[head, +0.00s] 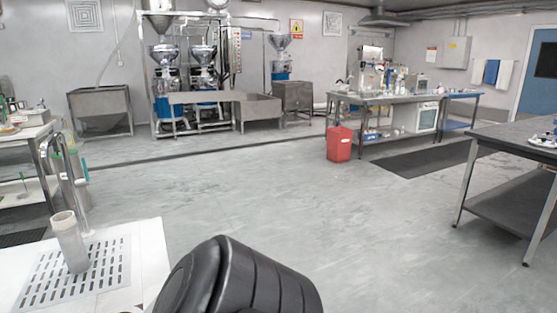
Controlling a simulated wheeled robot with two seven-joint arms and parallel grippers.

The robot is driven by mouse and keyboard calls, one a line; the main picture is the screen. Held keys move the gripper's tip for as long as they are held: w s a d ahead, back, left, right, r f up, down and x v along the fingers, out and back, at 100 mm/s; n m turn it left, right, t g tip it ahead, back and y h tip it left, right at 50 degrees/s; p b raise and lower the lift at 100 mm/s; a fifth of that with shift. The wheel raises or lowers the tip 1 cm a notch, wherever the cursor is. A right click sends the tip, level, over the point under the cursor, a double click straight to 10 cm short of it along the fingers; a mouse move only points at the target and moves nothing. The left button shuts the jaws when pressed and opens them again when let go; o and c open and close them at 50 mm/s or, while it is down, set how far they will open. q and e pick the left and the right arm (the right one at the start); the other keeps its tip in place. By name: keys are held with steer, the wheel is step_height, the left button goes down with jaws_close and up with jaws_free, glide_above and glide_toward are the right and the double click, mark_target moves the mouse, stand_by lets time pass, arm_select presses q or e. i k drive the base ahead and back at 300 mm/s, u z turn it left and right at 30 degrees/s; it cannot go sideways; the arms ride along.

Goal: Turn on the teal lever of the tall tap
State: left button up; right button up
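A tall grey metal tap (76,195) with a curved top stands at the left, behind the white slotted drain surface. A small green-teal piece (84,169) shows beside its upright pipe; it looks like the lever, but it is too small to tell its exact position or whether it is turned. A pale upright tube (70,243) stands on the drain surface in front of the tap, slightly tilted. Neither gripper is in view. A large black rounded part of my own arm fills the bottom middle, apart from the tap in the picture.
The white slotted drain surface (140,254) fills the lower left. A white-topped bench (30,131) stands behind it. A red bin (339,144) stands by a far workbench, and a dark metal table (500,143) is at the right. The grey floor between is open.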

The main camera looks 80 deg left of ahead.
mark_target(88, 181)
steer(key=i, duration=0.55)
steer(key=u, duration=4.05)
steer(key=i, duration=0.5)
